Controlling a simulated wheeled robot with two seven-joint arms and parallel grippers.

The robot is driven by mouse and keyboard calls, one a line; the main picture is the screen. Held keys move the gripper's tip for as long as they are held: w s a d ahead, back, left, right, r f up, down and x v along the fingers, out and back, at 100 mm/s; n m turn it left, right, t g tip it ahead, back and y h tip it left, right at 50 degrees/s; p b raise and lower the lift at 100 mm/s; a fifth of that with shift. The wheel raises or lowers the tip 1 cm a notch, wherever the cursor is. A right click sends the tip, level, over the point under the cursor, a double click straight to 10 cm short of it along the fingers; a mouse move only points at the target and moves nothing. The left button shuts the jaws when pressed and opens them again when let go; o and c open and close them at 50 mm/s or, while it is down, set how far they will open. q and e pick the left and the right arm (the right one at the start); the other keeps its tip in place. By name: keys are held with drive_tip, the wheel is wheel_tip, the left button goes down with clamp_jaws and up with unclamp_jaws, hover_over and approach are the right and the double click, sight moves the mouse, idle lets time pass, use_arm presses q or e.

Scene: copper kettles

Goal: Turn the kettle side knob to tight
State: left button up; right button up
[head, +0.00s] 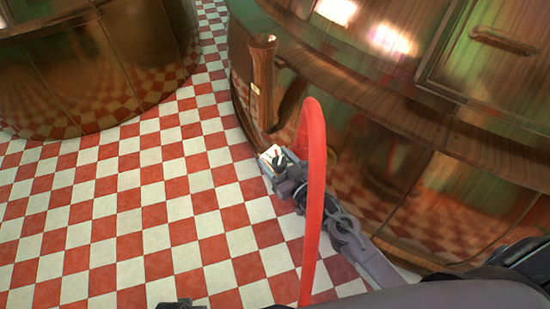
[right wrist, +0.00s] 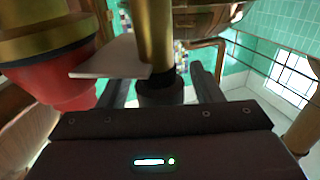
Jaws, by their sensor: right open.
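The big copper kettle (head: 375,150) fills the right of the head view. My right gripper (head: 274,160) is low at its left side, near a white plate. In the right wrist view the open jaws (right wrist: 160,88) stand on either side of a dark, round, knob-like end (right wrist: 160,93) on a brass stem (right wrist: 156,40). I cannot tell whether either finger touches it. The white plate (right wrist: 112,58) sticks out left of the stem. No marking for tight is readable. I do not make out my left gripper.
A red curved pipe (head: 315,170) rises in front of my right arm. A brown upright post (head: 262,70) stands on the kettle's left side. Another copper kettle (head: 90,70) is at the upper left. The checkered floor (head: 120,220) between is clear.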

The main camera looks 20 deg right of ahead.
drive_tip(key=shift+w+a, duration=0.1)
drive_tip(key=shift+w, duration=0.25)
drive_tip(key=c, duration=1)
idle(0.3)
drive_tip(key=o, duration=1)
